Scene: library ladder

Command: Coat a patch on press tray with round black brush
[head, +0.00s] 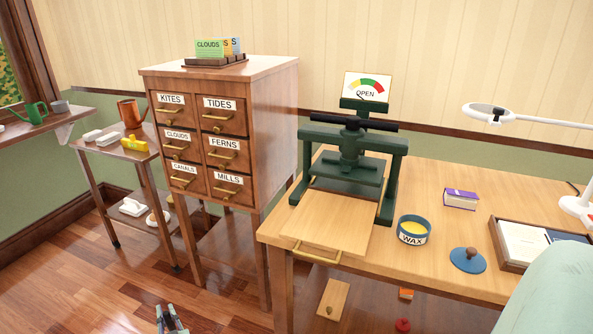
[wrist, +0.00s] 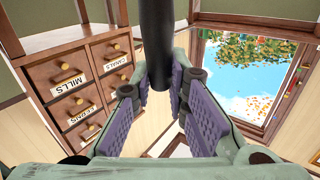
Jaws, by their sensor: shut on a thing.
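The press tray (head: 335,215) is a pale wooden board with a brass front handle, extending out from under the dark green press (head: 350,165) on the table. No coated patch can be made out on it. In the wrist view, my gripper (wrist: 160,88) has its purple pads around a thick black round rod (wrist: 157,35), which looks like the round black brush's handle. The brush's bristles are not visible. In the head view, my gripper (head: 168,318) shows only at the bottom edge, low over the floor and left of the table.
An open WAX tin (head: 412,238) with yellow contents stands right of the tray, near a blue knobbed lid (head: 468,263). A labelled drawer cabinet (head: 230,75) stands left of the table (head: 450,180). A white lamp (head: 490,112) overhangs the right side.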

